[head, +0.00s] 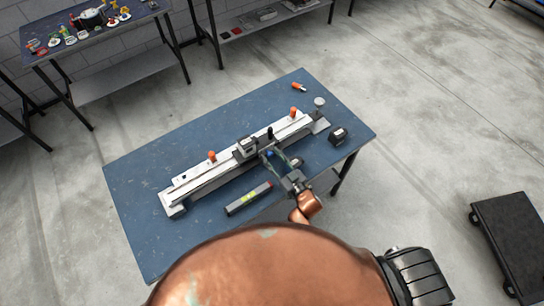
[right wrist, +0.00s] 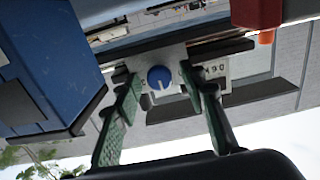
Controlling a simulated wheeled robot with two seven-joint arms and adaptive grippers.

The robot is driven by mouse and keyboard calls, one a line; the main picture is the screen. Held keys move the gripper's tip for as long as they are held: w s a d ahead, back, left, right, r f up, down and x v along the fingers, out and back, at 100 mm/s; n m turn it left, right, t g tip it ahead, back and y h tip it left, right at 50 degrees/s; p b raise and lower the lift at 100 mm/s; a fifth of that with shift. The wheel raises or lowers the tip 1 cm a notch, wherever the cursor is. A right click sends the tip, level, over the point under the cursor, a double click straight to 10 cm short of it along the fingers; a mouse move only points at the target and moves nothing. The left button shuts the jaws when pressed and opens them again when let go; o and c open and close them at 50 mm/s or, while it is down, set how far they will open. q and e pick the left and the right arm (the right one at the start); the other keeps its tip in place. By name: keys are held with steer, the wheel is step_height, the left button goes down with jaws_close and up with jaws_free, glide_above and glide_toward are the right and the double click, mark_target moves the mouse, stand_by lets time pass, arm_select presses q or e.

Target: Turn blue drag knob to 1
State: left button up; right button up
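The blue drag knob (right wrist: 159,78) is a round dial with a white pointer line, set in the light end face of the metal rail device. In the right wrist view the line points down in the picture. My right gripper (right wrist: 157,88) is open, with one green-padded finger on each side of the knob; gaps show, and I cannot tell whether the tips touch the end face. In the head view the right gripper (head: 273,157) is at the near side of the rail device (head: 200,184). The knob's scale is not readable. My left gripper is not in view.
The device lies on a blue table (head: 130,190). A level-like bar (head: 248,198) lies in front of it, a black block (head: 338,136) to the right. An orange-handled tool (head: 299,87) and a pale disc (head: 319,101) lie behind. Another table (head: 130,22) stands at the back left.

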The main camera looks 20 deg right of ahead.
steer(key=shift+c, duration=0.6)
jaws_close()
steer(key=n, duration=0.3)
steer(key=shift+o, duration=0.6)
jaws_free()
